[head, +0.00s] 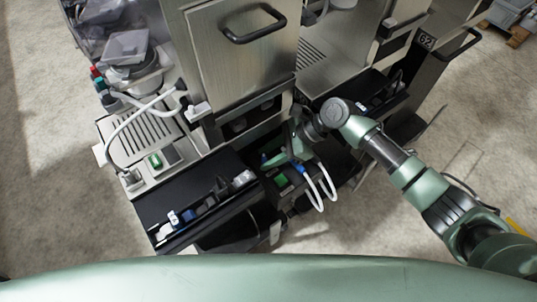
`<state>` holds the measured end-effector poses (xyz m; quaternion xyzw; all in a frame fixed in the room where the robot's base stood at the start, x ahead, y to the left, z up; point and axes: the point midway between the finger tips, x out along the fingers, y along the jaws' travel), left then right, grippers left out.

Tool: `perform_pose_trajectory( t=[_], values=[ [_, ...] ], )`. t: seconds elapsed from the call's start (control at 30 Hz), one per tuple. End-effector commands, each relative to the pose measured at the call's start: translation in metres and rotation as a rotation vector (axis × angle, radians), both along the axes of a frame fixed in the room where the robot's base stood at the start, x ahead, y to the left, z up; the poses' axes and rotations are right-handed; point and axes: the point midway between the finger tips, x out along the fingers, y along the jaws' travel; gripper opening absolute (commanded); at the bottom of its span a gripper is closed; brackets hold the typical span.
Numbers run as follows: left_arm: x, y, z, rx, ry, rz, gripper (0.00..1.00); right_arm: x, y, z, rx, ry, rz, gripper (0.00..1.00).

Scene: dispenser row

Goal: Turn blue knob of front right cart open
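My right gripper (280,156) reaches in from the right, over the front of the metal dispenser cart (243,62). Its fingers are small and partly lost against the dark recess, so I cannot tell whether they are open or shut. A small blue part (297,169) sits right beside the fingers, at the top of two white hoses (321,190). I cannot tell whether it is the knob, how it is turned, or whether the gripper touches it. My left gripper is not in view.
A black tray (205,199) with several small items juts out left of the gripper. A green square (282,181) lies below the fingers. A drip grate (143,136) with a white hose and grey bins (127,50) stand at left. Open floor (60,200) lies at left.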

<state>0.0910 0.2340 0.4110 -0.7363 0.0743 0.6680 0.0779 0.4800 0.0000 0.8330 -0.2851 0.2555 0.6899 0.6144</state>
Motion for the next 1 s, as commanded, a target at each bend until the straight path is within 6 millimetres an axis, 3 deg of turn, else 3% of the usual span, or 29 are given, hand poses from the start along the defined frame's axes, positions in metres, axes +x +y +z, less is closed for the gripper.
perform_pose_trajectory(
  t=[0.17, 0.4, 0.73, 0.77, 0.83, 1.0],
  values=[
    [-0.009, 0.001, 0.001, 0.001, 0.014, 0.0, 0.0, 0.001, 0.0, 0.001, 0.0, -0.001, 0.006, 0.0],
    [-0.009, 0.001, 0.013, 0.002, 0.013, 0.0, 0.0, 0.002, 0.001, 0.002, 0.0, -0.001, 0.112, 0.0],
    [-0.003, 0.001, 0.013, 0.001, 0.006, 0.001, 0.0, 0.002, 0.001, 0.001, 0.003, -0.002, 0.134, 0.0],
    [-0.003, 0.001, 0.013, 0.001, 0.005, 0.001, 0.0, 0.002, 0.001, 0.001, 0.003, -0.002, 0.134, 0.37],
    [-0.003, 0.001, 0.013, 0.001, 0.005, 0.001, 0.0, 0.002, 0.001, 0.001, 0.003, -0.002, 0.134, 0.56],
    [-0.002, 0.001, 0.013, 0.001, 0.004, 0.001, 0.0, 0.002, 0.001, 0.001, 0.001, -0.001, 0.133, 0.56]
  ],
)
